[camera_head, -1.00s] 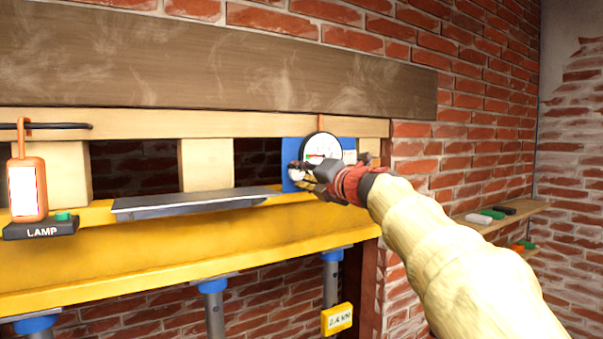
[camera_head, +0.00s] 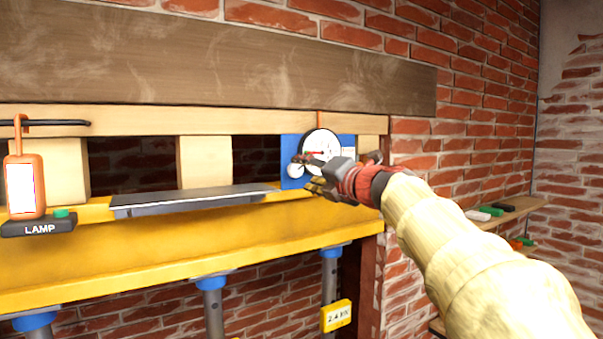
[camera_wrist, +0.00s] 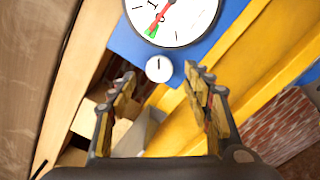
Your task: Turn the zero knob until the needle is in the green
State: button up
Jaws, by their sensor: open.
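The round white gauge (camera_head: 322,143) hangs on a blue board (camera_head: 290,180); both also show in the wrist view, the gauge (camera_wrist: 168,18) at the top. Its red needle points down-left, with its tip at or beside the small green patch (camera_wrist: 152,30); I cannot tell exactly which. The white zero knob (camera_wrist: 159,69) with a dark mark sits on the board below the gauge; it also shows in the head view (camera_head: 295,170). My gripper (camera_wrist: 160,84) is open and empty, its fingers apart on either side of the knob in the wrist picture, not visibly touching it.
A yellow beam (camera_head: 180,250) runs below the board on posts with blue tops. A grey plate (camera_head: 195,200) lies on it. An orange lamp (camera_head: 25,188) stands at the left. A yellow load tag (camera_head: 336,316) hangs below. A shelf (camera_head: 515,212) is at the right.

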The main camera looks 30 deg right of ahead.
jog(key=s, duration=0.8)
jog(key=shift+s, duration=0.35)
jog(key=shift+d, duration=0.1)
